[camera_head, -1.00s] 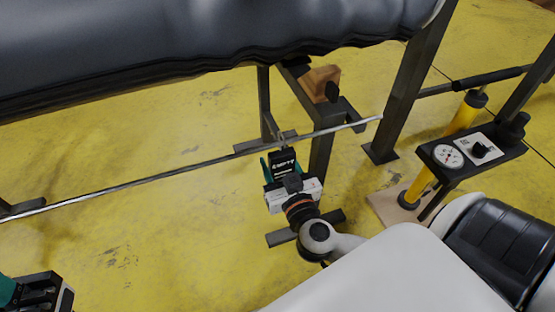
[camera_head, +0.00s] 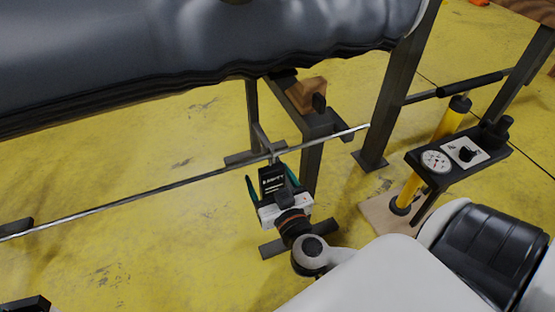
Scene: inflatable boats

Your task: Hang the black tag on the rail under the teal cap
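The black tag (camera_head: 271,180), with white lettering, hangs upright by its hook from the thin metal rail (camera_head: 150,194) below the dark inflated tube. The hook meets the rail near the dark stand. My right gripper (camera_head: 269,184) is just below the rail. Its teal fingers are spread to either side of the tag, with gaps visible between them and the tag. My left gripper (camera_head: 27,304) shows only as a dark edge at the bottom left, so its fingers cannot be judged. I see no teal cap in this view.
The dark inflated tube (camera_head: 190,60) hangs over the rail. A dark metal stand with a wooden block (camera_head: 305,95) is just behind the tag. A yellow pump with a gauge (camera_head: 435,161) stands at the right. The yellow floor at left is clear.

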